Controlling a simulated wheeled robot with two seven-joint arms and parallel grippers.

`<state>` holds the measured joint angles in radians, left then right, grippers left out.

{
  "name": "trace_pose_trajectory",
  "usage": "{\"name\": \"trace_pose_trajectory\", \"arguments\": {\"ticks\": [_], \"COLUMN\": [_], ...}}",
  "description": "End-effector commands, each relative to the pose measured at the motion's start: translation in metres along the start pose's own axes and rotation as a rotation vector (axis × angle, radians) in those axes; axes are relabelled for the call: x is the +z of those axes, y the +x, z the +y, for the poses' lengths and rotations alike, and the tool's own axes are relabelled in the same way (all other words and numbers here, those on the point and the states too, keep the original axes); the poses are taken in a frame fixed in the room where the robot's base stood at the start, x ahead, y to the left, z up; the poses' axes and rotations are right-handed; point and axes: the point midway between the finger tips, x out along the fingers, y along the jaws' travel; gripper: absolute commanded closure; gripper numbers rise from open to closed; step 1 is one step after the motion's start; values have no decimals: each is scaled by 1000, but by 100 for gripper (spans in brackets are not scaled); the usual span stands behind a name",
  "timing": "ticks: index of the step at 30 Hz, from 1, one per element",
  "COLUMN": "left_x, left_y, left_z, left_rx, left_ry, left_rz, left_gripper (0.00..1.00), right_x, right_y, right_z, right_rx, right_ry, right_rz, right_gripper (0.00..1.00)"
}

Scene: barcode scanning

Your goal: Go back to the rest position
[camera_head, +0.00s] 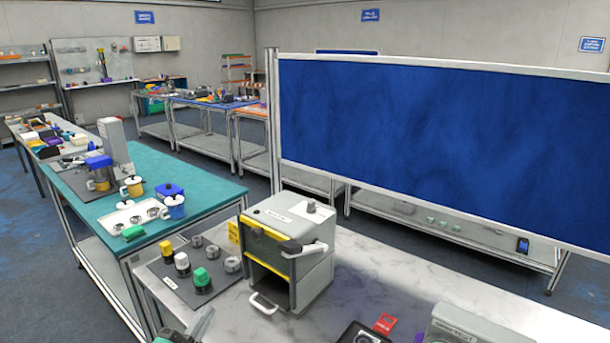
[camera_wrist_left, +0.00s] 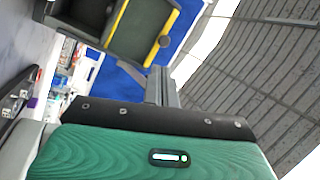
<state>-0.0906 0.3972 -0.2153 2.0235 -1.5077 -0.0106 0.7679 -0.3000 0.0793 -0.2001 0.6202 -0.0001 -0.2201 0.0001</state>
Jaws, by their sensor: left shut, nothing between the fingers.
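My left gripper (camera_head: 178,336) shows only in part at the bottom edge of the head view, low at the front left of the grey marbled table (camera_head: 375,275). It is shut and empty. A light grey part beside it is probably my own arm. My right gripper is not in view.
A grey box machine (camera_head: 290,240) with an open front and yellow trim stands on the table. Left of it, a dark tray (camera_head: 215,292) holds yellow, white and green-topped pieces. A grey device (camera_head: 470,325) and a red card (camera_head: 385,323) lie front right. A blue board (camera_head: 440,150) stands behind.

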Motion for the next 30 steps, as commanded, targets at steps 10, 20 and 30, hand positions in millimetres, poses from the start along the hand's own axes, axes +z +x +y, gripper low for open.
{"name": "trace_pose_trajectory", "arguments": {"ticks": [10,20,30], "left_x": [57,45,-21], "left_y": [-99,-226,-304], "left_z": [-6,81,126], "left_rx": [-197,156,593], "left_ry": [-444,-773,-931], "left_rz": [-642,-1229,-1446], "left_gripper": [100,100,100], "right_x": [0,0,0], "right_y": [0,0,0], "right_z": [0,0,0], "right_rx": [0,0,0], "right_ry": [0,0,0], "right_rz": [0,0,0], "right_gripper": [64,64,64]}}
